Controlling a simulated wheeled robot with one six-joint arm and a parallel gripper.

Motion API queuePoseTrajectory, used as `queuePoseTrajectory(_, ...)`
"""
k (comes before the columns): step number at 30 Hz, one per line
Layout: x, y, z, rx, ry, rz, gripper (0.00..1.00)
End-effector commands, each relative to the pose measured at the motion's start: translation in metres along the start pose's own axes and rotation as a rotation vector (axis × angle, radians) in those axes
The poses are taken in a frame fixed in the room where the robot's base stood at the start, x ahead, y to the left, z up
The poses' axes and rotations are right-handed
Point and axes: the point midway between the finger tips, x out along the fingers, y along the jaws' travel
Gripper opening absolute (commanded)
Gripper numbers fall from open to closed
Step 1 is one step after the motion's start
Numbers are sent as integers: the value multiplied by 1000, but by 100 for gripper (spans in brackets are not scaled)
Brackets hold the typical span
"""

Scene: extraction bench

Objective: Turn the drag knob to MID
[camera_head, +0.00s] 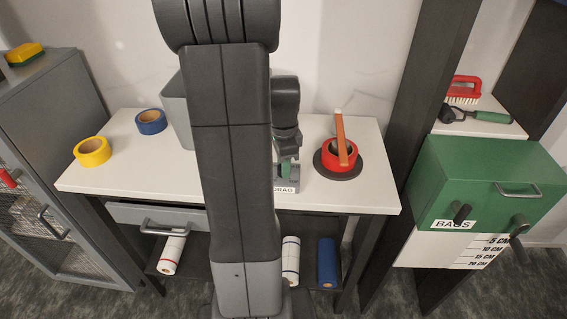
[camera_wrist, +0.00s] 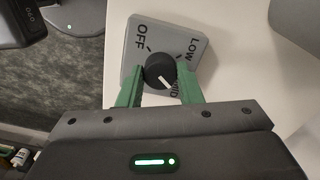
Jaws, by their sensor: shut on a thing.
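The drag knob (camera_wrist: 159,71) is a round black knob on a grey plate (camera_wrist: 151,28) marked OFF, LOW and a partly covered label ending in "ID". Its white line points down and to the right, toward that partly covered label. My gripper (camera_wrist: 160,84) is shut on the knob, with one green finger on each side. In the head view my gripper (camera_head: 287,165) is at the grey knob box (camera_head: 292,178), above a white label (camera_head: 285,189) that reads DRAG. The knob itself is hidden there.
On the white bench (camera_head: 118,172) stand a red tape roll (camera_head: 326,160) on a dark disc to the right, and yellow (camera_head: 92,151) and blue (camera_head: 151,122) tape rolls to the left. A green BAGS box (camera_head: 470,180) is at the right. My arm blocks the bench's middle.

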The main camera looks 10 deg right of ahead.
Motion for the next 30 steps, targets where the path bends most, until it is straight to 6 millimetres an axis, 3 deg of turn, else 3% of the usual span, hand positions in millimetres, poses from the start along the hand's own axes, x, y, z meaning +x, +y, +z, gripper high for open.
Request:
queuePoseTrajectory(10, -1, -1, -1, 126, 2, -4, 9)
queuePoseTrajectory(25, -2, -1, -1, 144, 2, -4, 9)
queuePoseTrajectory(26, -2, -1, -1, 144, 2, -4, 34)
queuePoseTrajectory(29, -1, -1, 0, 144, 2, -4, 54)
queuePoseTrajectory(30, -1, -1, 0, 144, 1, -3, 54)
